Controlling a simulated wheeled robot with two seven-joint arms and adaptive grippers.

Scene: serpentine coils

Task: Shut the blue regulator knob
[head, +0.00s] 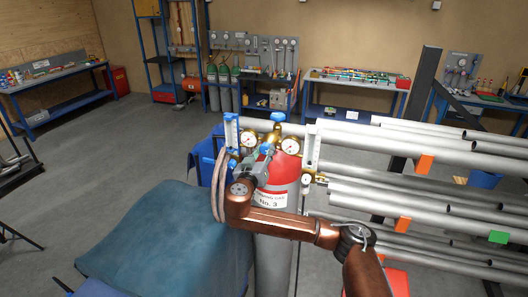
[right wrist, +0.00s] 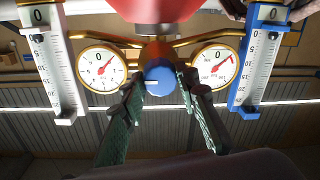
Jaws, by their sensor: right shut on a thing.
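The blue regulator knob (head: 264,149) is on the front of the brass regulator, between two round white gauges (head: 249,140) (head: 290,146). The regulator sits on a grey gas cylinder (head: 275,255) with a red shoulder. In the right wrist view, the blue knob (right wrist: 160,80) shows between my fingertips. My right gripper (head: 261,162) is at the knob from the front, shut on it. In the right wrist view, the green-padded fingers (right wrist: 161,84) lie one on each side of the knob. My left gripper is not in view.
A blue-framed flowmeter (head: 231,131) and a white-framed flowmeter (head: 312,145) flank the gauges. Another blue knob (head: 278,117) sits above. Grey pipes (head: 420,175) on a rack crowd the right. A hose (head: 219,185) hangs left, near a teal cover (head: 165,240).

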